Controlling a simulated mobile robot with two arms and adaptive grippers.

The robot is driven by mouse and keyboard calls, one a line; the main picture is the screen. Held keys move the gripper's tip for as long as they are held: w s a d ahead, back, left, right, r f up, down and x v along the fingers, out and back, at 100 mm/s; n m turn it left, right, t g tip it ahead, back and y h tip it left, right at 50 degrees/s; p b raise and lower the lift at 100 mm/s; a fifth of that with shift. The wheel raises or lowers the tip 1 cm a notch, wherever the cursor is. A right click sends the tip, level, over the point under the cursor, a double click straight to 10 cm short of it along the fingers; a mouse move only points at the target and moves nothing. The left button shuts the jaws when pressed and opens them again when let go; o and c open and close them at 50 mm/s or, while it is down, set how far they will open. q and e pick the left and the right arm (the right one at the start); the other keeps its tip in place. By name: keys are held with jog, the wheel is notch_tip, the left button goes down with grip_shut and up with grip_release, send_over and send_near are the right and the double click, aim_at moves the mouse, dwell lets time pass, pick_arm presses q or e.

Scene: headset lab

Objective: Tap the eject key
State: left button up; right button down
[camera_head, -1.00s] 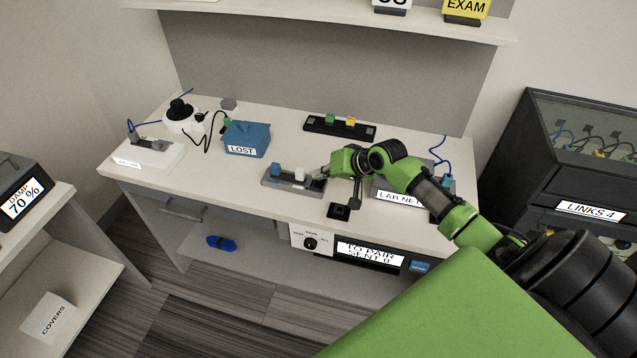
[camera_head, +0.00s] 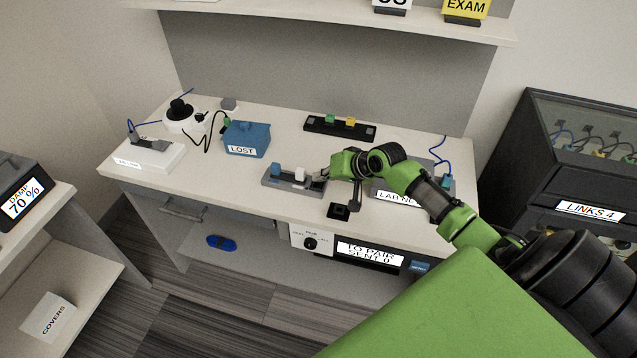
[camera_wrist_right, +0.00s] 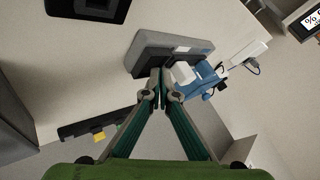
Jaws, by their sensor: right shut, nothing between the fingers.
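No part that I can read as the eject key stands out; its label is not legible. My right gripper (camera_head: 322,179) is at the dock's right end, shut and empty. In the right wrist view its fingertips (camera_wrist_right: 162,86) meet beside the grey dock (camera_wrist_right: 150,55), close to the white block (camera_wrist_right: 183,73). I cannot tell whether they touch the dock. My left gripper is out of view.
A small black square pad (camera_head: 339,211) lies in front of my gripper. The blue LOST box (camera_head: 246,138) stands behind left, and a black strip with coloured blocks (camera_head: 340,128) at the back. The LAB NET unit (camera_head: 384,195) is right, partly behind my arm.

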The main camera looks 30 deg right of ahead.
aim_at(321, 184)
jog(key=shift+f, duration=0.5)
dwell(0.4)
jog(key=shift+r, duration=0.15)
jog(key=shift+r+p, duration=0.75)
jog(key=shift+p, duration=0.2)
notch_tip(321, 184, up, 5)
jog(key=p, duration=0.5)
dwell(0.5)
